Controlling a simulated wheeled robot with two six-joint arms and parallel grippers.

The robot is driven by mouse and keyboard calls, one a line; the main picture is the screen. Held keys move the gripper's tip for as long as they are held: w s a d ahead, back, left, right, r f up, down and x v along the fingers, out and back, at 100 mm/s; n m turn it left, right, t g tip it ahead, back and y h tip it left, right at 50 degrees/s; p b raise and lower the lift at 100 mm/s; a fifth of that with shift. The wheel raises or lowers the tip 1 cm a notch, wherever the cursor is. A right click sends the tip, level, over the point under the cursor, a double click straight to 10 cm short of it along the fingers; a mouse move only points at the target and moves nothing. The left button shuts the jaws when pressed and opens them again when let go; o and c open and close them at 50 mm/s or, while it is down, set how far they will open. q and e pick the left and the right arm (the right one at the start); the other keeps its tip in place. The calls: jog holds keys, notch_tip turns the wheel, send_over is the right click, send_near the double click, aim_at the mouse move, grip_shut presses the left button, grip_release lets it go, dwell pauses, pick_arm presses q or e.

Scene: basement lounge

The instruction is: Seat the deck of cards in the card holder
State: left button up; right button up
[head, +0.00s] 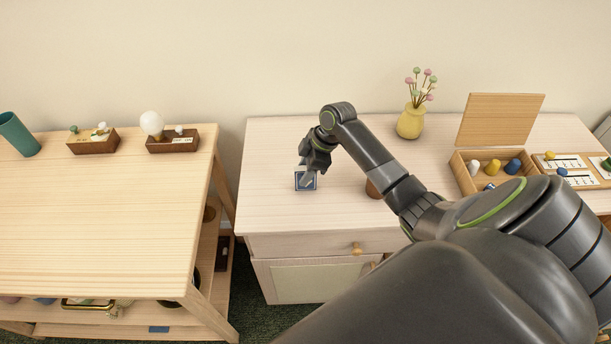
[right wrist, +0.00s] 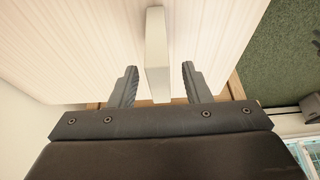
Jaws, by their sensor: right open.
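The deck of cards (head: 299,184), dark blue with a pale border, is on the pale cabinet top near its left front. My right gripper (head: 307,172) is over the deck and hides part of it. In the right wrist view the deck's pale narrow side (right wrist: 156,48) stands between my two open fingers (right wrist: 159,66), with a gap on each side. A brown thing (head: 372,190) to the right of the deck is mostly hidden behind my right arm. I cannot tell whether it is the card holder. My left gripper is not in view.
A yellow vase (head: 411,122) with flowers stands at the back of the cabinet top (head: 270,140). An open wooden box (head: 460,175) with coloured pegs stands to the right. A separate wooden table (head: 90,200) is on the left, across a gap.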

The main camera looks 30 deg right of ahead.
grip_shut()
